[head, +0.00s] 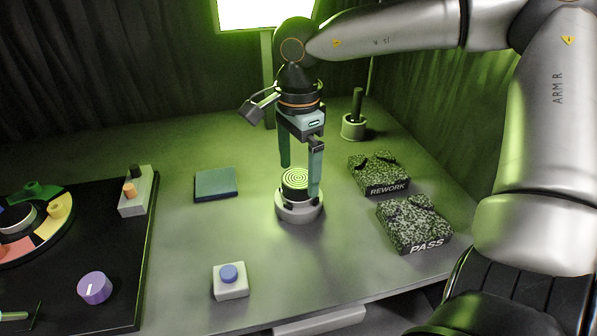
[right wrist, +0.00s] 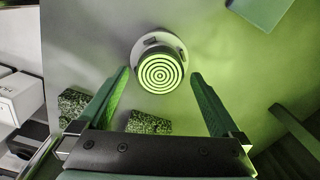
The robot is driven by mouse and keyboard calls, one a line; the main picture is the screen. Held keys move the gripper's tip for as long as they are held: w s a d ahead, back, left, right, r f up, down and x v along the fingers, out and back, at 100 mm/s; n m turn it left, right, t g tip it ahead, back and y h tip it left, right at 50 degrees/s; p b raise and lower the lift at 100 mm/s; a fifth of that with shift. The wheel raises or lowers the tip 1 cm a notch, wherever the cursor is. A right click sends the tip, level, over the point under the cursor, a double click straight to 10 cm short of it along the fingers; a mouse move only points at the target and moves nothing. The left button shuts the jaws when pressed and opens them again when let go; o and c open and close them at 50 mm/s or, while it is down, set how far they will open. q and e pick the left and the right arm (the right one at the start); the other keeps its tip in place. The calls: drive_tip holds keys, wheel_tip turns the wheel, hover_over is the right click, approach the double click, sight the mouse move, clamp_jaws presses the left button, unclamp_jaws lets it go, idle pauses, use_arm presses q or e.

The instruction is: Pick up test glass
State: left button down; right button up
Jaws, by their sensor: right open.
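The test glass, as I take it, is a dark round piece with pale green concentric rings on top (head: 295,180). It sits upright in a light round holder (head: 299,210) on the table. In the right wrist view the ringed top (right wrist: 160,73) shows just beyond and between the fingertips, with its holder (right wrist: 150,42) behind. My right gripper (head: 300,176) points down over it, open and empty, with one finger on each side in the picture. In the right wrist view the gripper (right wrist: 160,76) shows clear gaps; I cannot tell the exact finger height. My left gripper is not in view.
Speckled blocks marked REWORK (head: 379,174) and PASS (head: 413,224) lie to the right. A dark green post in a pale base (head: 353,127) stands behind. A flat teal pad (head: 215,184), a blue-button box (head: 230,281) and a black panel (head: 120,215) lie left.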

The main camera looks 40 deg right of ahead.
drive_tip(key=shift+f, duration=0.5)
drive_tip(key=shift+r, duration=0.1)
clamp_jaws()
idle(0.4)
